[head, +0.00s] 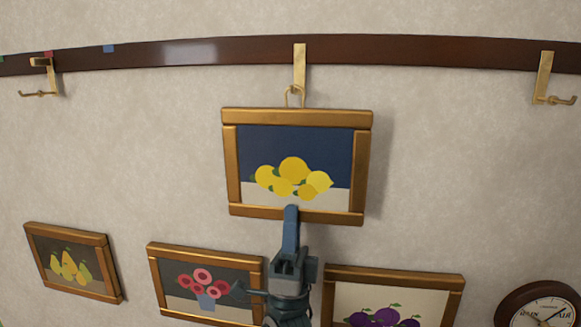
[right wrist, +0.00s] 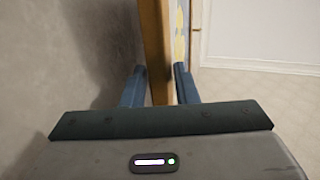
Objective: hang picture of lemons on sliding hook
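The picture of lemons (head: 290,145), in a gold-brown frame, is upright against the wall below the middle brass hook (head: 299,62) on a dark rail. Its wire loop (head: 295,97) overlaps the lower end of that hook; I cannot tell whether it is over the hook's prong, which is hidden. My right gripper (head: 291,212) is at the middle of the picture's bottom edge. My left gripper is out of view.
The dark rail (head: 200,52) crosses the wall, with further hooks at left (head: 40,77) and right (head: 548,80). Below are pictures of pears (head: 72,262), flowers (head: 205,282) and plums (head: 392,305), and a round dial (head: 543,306). The wall beside the lemons is clear.

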